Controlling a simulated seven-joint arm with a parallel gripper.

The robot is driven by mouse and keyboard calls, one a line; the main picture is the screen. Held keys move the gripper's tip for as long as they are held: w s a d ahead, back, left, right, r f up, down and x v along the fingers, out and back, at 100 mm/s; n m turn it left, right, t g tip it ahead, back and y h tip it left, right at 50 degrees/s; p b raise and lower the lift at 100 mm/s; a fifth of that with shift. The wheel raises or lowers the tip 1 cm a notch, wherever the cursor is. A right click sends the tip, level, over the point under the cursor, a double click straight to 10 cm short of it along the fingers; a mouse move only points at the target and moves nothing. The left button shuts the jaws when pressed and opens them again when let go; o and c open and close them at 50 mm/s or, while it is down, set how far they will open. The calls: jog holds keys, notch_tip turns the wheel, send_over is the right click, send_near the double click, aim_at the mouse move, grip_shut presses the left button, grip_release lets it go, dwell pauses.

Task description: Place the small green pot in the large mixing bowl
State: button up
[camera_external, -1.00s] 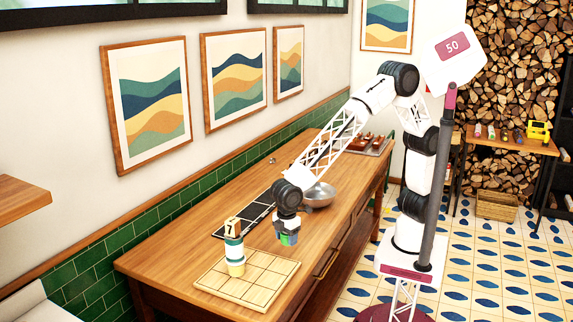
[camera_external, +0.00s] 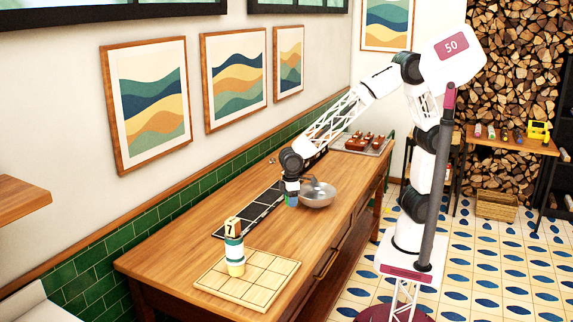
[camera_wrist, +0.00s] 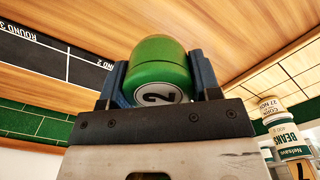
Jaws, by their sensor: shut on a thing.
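The small green pot (camera_wrist: 160,68) has a round pale label with a dark 2. It sits between the two blue fingers of my gripper (camera_wrist: 160,85), which is shut on it. In the external view my gripper (camera_external: 292,198) points down at the left side of the large mixing bowl, and the pot shows only as a small green-blue patch (camera_external: 291,202). The large mixing bowl (camera_external: 318,197) is shiny metal and stands on the wooden table. The pot is beside the bowl's left rim in that picture; its exact height is unclear. The bowl is not visible in the wrist view.
A stack of cans (camera_external: 234,256) topped by a 7 block stands on a gridded wooden board (camera_external: 262,285) at the near end. A black marked board (camera_external: 232,228) lies along the wall side. A tray (camera_external: 345,147) with several brown items is at the far end.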

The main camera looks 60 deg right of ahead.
jog(key=d+m, duration=0.3)
jog(key=d, duration=0.9)
jog(key=m, duration=0.3)
send_over(315, 197)
jog(key=s+a, duration=0.2)
jog(key=a, duration=0.3)
jog(key=shift+r, duration=0.1)
jog(key=shift+f, duration=3.15)
jog(key=shift+f, duration=1.85)
jog(key=shift+f, duration=0.2)
